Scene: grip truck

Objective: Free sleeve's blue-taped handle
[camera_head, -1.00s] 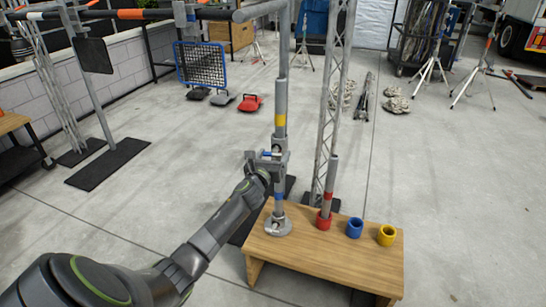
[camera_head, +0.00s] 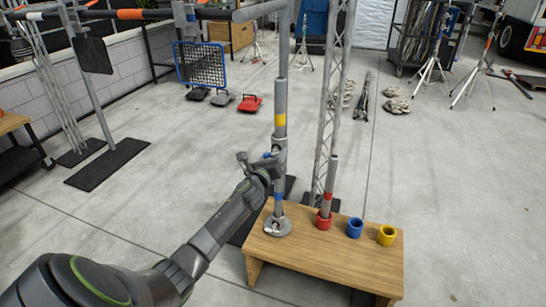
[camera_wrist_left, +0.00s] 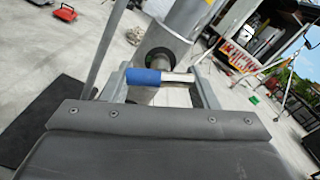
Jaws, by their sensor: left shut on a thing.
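The sleeve (camera_head: 281,100) is an upright grey tube with a yellow band, above a thinner post with a blue band standing on a round base plate (camera_head: 270,229). The blue-taped handle (camera_wrist_left: 143,77) is a short bar sticking out at the sleeve's side, with bare metal at its right end in the left wrist view. A little blue shows in the head view too. My left gripper (camera_head: 270,163) is at the sleeve's lower end, shut on the handle, with one finger at each end of it. My right gripper is not in view.
A wooden bench (camera_head: 330,255) carries the post, a red cup (camera_head: 323,222) with a red-banded pole in it, a blue cup (camera_head: 354,228) and a yellow cup (camera_head: 387,235). A lattice truss (camera_head: 335,90) stands close behind.

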